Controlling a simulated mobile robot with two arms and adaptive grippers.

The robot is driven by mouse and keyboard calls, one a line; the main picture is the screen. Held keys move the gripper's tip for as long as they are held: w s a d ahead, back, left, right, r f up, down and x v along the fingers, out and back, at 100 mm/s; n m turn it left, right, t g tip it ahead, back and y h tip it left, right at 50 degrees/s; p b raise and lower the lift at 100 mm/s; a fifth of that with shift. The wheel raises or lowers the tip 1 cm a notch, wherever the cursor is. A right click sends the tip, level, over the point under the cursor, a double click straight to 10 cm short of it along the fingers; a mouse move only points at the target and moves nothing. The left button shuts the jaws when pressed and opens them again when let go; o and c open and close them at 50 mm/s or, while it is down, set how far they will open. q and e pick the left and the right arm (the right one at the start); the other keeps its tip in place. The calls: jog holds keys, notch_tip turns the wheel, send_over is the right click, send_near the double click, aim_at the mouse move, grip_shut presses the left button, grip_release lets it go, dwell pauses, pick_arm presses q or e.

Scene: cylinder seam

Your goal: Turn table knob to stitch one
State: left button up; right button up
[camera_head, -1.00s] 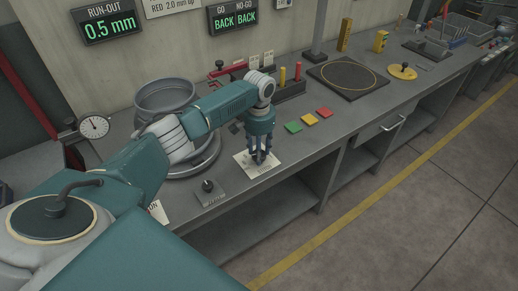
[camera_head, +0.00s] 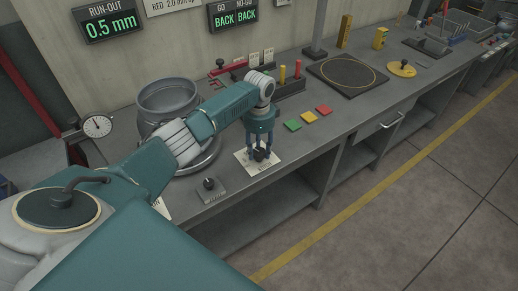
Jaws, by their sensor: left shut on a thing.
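My left gripper (camera_head: 260,154) points down over a white marked plate (camera_head: 244,165) at the front of the bench. It is shut on a small dark knob (camera_head: 261,156) at that plate; the fingers partly hide the knob. A second dark knob (camera_head: 209,184) on a grey base stands to the left, apart from the gripper. A grey metal cylinder (camera_head: 166,98) stands on a round base behind my left arm, which hides part of it. My right gripper is not in view.
A dial gauge (camera_head: 97,126) stands left of the cylinder. Green (camera_head: 292,125), yellow (camera_head: 308,117) and red (camera_head: 323,110) tiles lie right of the gripper. A black plate with a ring (camera_head: 347,74) lies farther right. The run-out display (camera_head: 110,24) reads 0.5 mm.

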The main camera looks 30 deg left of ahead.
aim_at(259, 152)
pick_arm(q)
jog(key=m, duration=0.4)
jog(key=shift+w+m, duration=0.1)
jog(key=shift+m, duration=0.2)
jog(key=m, duration=0.5)
jog(key=shift+m+b, duration=0.3)
jog(key=shift+b, duration=0.05)
jog(key=m+b, duration=0.1)
jog(key=m, duration=0.4)
jog(key=m+b, duration=0.1)
jog(key=m, duration=0.4)
jog(key=shift+r+m, duration=0.1)
jog(key=shift+m, duration=0.3)
jog(key=o, duration=1.2)
jog(key=shift+c, duration=0.2)
notch_tip(259, 152, up, 12)
